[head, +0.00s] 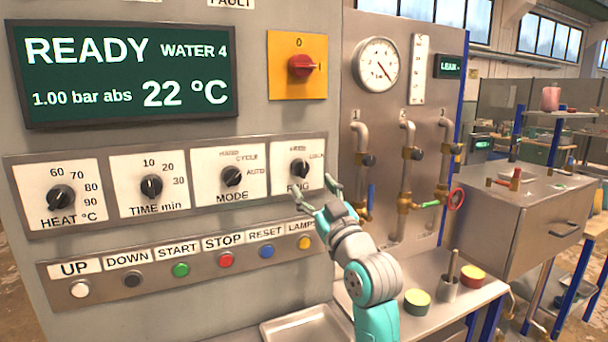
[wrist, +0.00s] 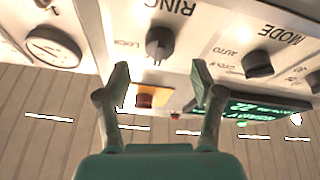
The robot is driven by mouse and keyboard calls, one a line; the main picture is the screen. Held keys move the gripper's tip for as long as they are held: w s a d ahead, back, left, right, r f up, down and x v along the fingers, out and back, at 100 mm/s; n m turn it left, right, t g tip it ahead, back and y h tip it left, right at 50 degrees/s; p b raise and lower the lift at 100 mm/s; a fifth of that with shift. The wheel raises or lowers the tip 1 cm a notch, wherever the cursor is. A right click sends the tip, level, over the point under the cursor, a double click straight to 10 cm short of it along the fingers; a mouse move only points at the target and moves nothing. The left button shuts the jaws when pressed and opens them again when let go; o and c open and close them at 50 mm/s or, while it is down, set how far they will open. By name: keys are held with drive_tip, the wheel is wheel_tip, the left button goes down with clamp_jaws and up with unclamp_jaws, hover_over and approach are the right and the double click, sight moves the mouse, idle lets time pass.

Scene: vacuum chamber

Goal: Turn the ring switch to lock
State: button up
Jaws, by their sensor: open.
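The ring switch is a black knob (head: 300,169) on a white plate at the right end of the knob row. Small lettering sits above it, with LOCK at its upper right; the other word is too small to read surely. I cannot tell exactly where its pointer stands. My gripper (head: 314,188) is open just in front of the plate, at the knob's lower right, and partly covers the RING label. In the wrist view, which is upside down, the ring knob (wrist: 160,42) lies ahead between the open fingertips (wrist: 160,75), apart from them. The fingers hold nothing.
The MODE knob (head: 232,176) is just left of the ring switch. A row of buttons, with the yellow LAMPS button (head: 305,243), runs below. A red main switch (head: 301,66) is above. Pipes and valves (head: 405,165) stand right of the panel.

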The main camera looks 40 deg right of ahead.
sight(304, 174)
drive_tip(key=x, duration=0.5)
drive_tip(key=shift+w+r, duration=0.1)
drive_tip(key=shift+w, duration=0.2)
drive_tip(key=c, duration=1.1)
